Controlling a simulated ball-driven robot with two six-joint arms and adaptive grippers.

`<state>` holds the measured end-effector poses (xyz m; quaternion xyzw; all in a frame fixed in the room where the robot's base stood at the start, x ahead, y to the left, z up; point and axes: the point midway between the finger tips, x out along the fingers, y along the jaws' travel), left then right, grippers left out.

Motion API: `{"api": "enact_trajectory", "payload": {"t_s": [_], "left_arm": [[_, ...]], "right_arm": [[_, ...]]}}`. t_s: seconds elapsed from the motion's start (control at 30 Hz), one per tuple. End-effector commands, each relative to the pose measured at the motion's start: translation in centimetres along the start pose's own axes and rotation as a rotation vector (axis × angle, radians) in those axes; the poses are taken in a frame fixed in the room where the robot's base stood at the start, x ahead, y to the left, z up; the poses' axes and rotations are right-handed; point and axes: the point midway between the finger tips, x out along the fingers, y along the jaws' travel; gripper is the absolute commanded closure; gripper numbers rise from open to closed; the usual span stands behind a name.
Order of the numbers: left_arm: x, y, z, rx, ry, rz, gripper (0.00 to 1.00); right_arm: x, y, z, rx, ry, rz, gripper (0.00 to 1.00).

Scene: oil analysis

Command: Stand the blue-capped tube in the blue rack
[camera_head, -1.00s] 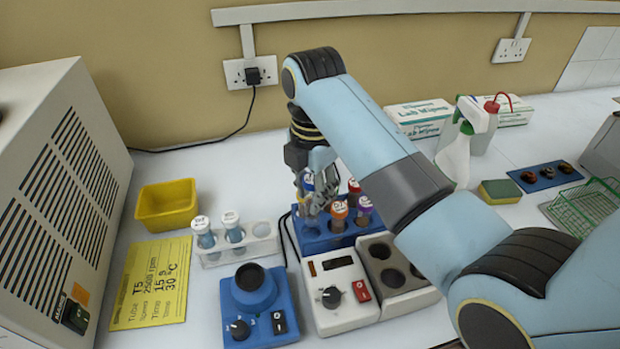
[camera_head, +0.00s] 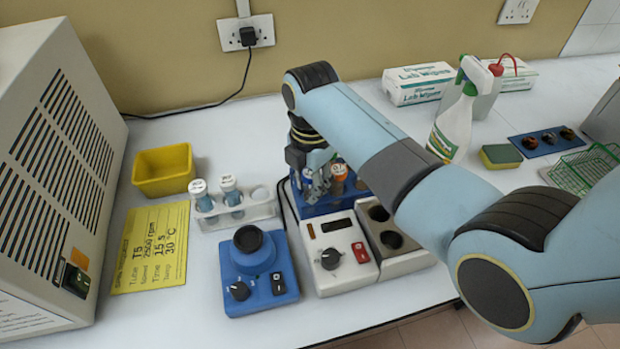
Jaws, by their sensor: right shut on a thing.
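The blue rack (camera_head: 322,208) stands behind the grey-white device, partly covered by my right arm. My right gripper (camera_head: 316,190) points down over the rack's left part and is shut on a slim tube, which I take to be the blue-capped one. Its cap is largely hidden by the fingers, and I cannot tell how deep it sits in the rack. An orange-capped tube (camera_head: 338,172) stands in the rack just right of the gripper. My left gripper is out of view.
A white rack (camera_head: 262,212) with two white-capped tubes stands left of the blue rack. A blue mixer (camera_head: 257,290) and a white device (camera_head: 335,240) are in front. A yellow bin (camera_head: 163,172) and spray bottle (camera_head: 452,130) stand farther out.

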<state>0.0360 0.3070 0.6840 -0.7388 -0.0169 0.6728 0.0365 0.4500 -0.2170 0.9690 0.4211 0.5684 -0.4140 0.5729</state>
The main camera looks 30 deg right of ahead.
Motion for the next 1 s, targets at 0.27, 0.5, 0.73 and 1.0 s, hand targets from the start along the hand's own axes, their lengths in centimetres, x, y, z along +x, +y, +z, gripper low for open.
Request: {"api": "enact_trajectory", "payload": {"t_s": [0.27, 0.5, 0.73, 1.0], "left_arm": [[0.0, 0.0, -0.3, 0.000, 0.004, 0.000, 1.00], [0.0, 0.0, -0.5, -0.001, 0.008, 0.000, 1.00], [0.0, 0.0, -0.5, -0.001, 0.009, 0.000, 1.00], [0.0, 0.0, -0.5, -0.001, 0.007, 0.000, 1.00]], "right_arm": [[0.0, 0.0, 0.0, 0.000, -0.001, 0.001, 0.69], [0.0, 0.0, 0.0, 0.000, -0.001, 0.001, 0.46], [-0.2, 0.0, 0.0, 0.000, -0.001, 0.001, 0.46], [-4.4, 0.2, 0.1, 0.001, -0.002, 0.005, 0.46]]}}
